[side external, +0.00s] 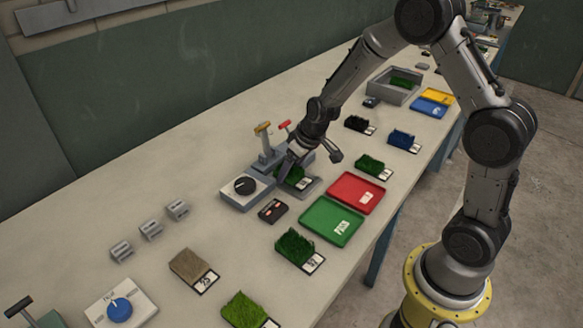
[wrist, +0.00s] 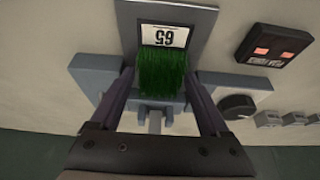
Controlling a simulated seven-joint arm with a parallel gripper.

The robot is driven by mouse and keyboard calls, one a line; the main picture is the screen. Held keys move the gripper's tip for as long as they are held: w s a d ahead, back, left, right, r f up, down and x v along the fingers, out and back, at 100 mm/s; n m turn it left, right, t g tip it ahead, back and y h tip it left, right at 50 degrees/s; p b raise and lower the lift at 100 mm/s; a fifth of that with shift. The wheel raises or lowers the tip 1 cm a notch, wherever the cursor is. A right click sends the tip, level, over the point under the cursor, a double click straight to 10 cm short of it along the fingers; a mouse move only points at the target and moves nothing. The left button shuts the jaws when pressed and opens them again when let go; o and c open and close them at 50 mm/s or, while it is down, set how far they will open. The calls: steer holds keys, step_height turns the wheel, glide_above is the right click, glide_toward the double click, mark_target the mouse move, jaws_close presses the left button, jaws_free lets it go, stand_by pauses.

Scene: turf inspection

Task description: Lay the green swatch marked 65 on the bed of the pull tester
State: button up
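The green swatch marked 65 (wrist: 162,72) is over the bed of the pull tester (wrist: 205,22), its white label upside down in the wrist view. I cannot tell if it rests on the bed or hangs just above it. My gripper (wrist: 160,76) has one finger along each side of the turf, with almost no gap, and looks shut on it. In the side view my gripper (side external: 292,158) points down at the tester, beside its posts, and partly hides the swatch (side external: 288,179). The tester's dial block (side external: 243,189) stands to the left.
A dark box with red lights (side external: 273,210) sits just in front of the tester. The green tray (side external: 331,221) and red tray (side external: 356,192) are to the right. Other swatches lie around, including a dark green one (side external: 294,246) and a brown one (side external: 188,265). Small grey blocks (side external: 151,230) stand left.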

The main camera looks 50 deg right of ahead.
mark_target(304, 183)
steer(key=s+a+f+v, duration=0.1)
steer(key=s+a+v, duration=0.1)
steer(key=v, duration=1.6)
steer(key=s+a+r, duration=0.2)
steer(key=s, duration=0.7)
steer(key=s+a+r+t, duration=0.1)
steer(key=s+a+r, duration=0.1)
steer(key=s, duration=0.8)
